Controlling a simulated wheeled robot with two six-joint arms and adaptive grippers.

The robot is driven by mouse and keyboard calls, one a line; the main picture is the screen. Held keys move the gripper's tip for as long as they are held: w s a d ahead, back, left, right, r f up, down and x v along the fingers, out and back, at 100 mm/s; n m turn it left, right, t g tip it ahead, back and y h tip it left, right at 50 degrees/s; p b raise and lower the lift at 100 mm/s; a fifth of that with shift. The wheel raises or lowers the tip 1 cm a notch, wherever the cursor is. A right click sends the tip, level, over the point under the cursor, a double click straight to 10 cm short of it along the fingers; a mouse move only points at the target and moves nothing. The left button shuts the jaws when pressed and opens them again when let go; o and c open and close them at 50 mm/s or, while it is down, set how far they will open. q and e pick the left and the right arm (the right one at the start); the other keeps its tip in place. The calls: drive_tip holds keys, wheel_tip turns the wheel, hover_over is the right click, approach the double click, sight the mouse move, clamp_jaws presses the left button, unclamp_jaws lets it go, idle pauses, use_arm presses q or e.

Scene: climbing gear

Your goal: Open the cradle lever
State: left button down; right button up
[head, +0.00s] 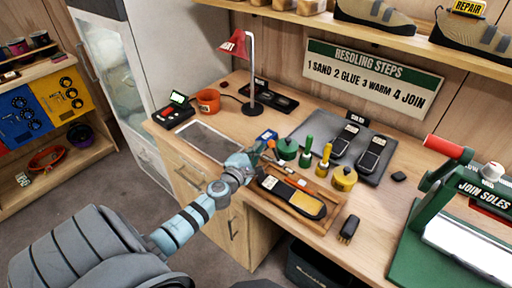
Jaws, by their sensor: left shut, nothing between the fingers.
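My left gripper (258,153) reaches in from the left over the front edge of the workbench, shut and empty. A wooden cradle (322,222) lies just right of it, holding a dark climbing shoe or sole with a yellow patch (305,203). A small orange-red part (271,145) shows right by the fingertips; I cannot tell whether it is the cradle lever or whether the fingers touch it. The gripper and arm hide the cradle's left end. My right gripper is not in view.
Green pots (287,149) and a yellow pot (344,179) stand close behind the cradle. A dark mat (377,128) with two soles lies behind them. A green press with a red handle (444,146) stands at right. A brush (349,229) lies near the front edge.

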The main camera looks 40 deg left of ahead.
use_arm(q)
drive_tip(key=shift+d+r+m, duration=0.2)
drive_tip(key=shift+m, duration=0.1)
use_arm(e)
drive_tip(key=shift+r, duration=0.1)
